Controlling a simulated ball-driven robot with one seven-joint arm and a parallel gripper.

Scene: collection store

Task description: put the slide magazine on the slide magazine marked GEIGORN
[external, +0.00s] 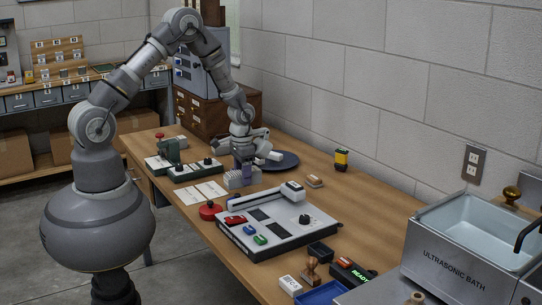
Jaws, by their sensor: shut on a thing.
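My gripper (243,160) points down over the far middle of the wooden table, shut on a slide magazine. A small purplish piece (247,172) shows at the fingertips; it looks like part of the held magazine, but it is mostly hidden. A pale grey ridged block (234,181), which looks like a slide magazine, is directly below and beside the fingertips. I cannot tell whether the held piece touches it. No GEIGORN marking is legible at this size.
White sheets (203,192) and a red round knob (210,210) lie in front. A control panel (278,222) fills the middle of the table. An ultrasonic bath (460,250) stands at right.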

